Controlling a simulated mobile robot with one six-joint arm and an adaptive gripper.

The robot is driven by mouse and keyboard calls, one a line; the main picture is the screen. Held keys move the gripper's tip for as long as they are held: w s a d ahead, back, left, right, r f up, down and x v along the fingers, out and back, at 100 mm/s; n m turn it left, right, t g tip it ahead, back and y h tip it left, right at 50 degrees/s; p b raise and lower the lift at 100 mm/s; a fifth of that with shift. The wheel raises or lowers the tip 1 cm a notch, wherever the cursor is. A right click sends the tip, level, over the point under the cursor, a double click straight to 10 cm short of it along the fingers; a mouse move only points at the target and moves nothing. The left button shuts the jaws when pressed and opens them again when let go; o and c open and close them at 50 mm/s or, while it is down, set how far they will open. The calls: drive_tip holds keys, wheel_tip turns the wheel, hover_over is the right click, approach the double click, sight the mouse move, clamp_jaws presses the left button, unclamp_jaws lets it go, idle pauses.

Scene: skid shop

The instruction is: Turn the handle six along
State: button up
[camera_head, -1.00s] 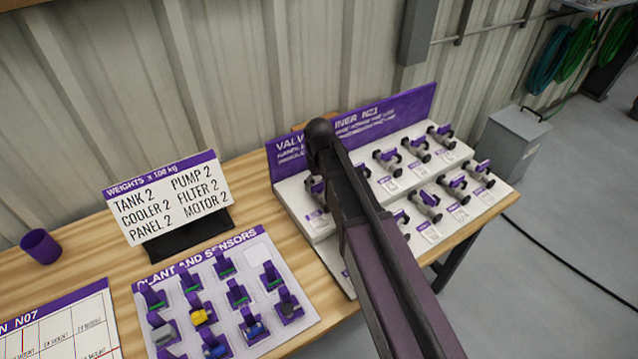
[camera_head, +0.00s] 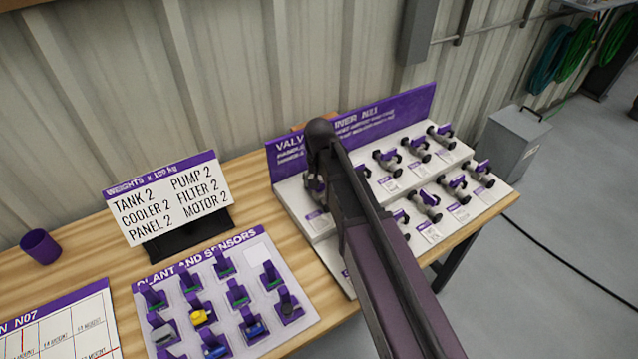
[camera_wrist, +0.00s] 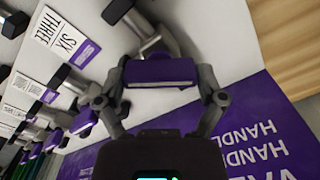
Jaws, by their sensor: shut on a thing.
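In the wrist view my gripper (camera_wrist: 160,84) is shut on a purple valve handle (camera_wrist: 160,70), one finger at each end. The handle lies nearly crosswise in that view, on a grey valve body (camera_wrist: 150,40). The valve board (camera_head: 322,223) carries two rows of grey valves with purple handles, each with a small card.
A purple header panel (camera_head: 405,108) stands behind the valves. Neighbouring valves sit close to my gripper. On the bench are a plant and sensors board (camera_head: 262,250), a weights sign (camera_head: 170,200) and a purple cup (camera_head: 40,246). A grey bin (camera_head: 512,145) stands on the floor at right.

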drive_tip(key=m, duration=0.5)
drive_tip(key=shift+m, duration=0.3)
drive_tip(key=m, duration=0.5)
idle(0.4)
drive_tip(key=o, duration=0.8)
drive_tip(key=shift+n, duration=0.3)
